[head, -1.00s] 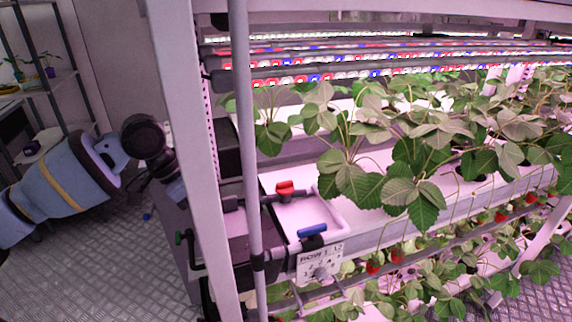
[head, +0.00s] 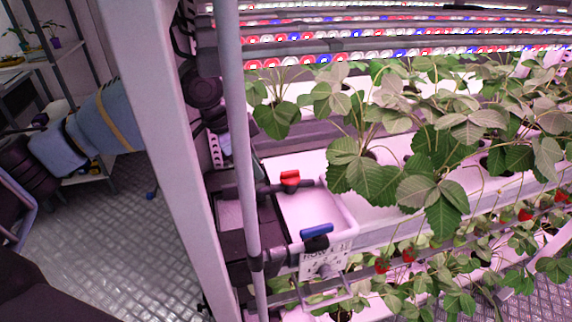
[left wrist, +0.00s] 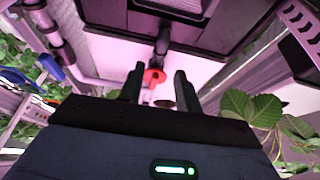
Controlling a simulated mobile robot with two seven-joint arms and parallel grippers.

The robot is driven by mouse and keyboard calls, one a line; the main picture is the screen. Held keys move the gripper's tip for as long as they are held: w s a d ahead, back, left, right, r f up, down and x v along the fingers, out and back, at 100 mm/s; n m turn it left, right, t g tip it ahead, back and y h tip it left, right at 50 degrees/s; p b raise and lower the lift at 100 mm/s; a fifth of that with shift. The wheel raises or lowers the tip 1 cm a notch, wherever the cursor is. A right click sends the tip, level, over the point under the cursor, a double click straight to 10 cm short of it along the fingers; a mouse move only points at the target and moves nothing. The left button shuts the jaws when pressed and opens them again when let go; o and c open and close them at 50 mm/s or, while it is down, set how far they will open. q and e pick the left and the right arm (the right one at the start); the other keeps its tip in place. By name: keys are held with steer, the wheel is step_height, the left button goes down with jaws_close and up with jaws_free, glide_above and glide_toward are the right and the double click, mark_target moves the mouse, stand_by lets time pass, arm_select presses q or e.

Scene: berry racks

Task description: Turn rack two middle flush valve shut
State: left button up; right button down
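A red valve handle (head: 290,178) sits on a dark pipe at the near end of the white planting trough (head: 338,216). A blue valve handle (head: 316,231) is lower and nearer, above a white label plate (head: 325,260). My left arm reaches behind the white post. Its gripper is mostly hidden there in the head view. In the left wrist view my left gripper (left wrist: 159,76) has its fingers apart and nothing between them. The red handle (left wrist: 153,76) shows beyond the fingers, within the gap; contact cannot be told. My right gripper is not in view.
A white rack post (head: 180,180) and a thin grey upright pipe (head: 240,150) stand close before my arm. Strawberry plants (head: 375,175) fill the trough to the right. Lamp bars (head: 400,40) run above. Open metal floor (head: 110,230) lies left.

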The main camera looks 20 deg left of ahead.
mark_target(289, 171)
arm_select(q)
steer(key=w+d, duration=0.2)
steer(key=d, duration=0.1)
steer(key=w+d, duration=0.1)
steer(key=d, duration=0.1)
steer(key=shift+w+d, duration=0.15)
steer(key=shift+w, duration=0.15)
steer(key=shift+x, duration=1)
steer(key=shift+f, duration=0.45)
jaws_close()
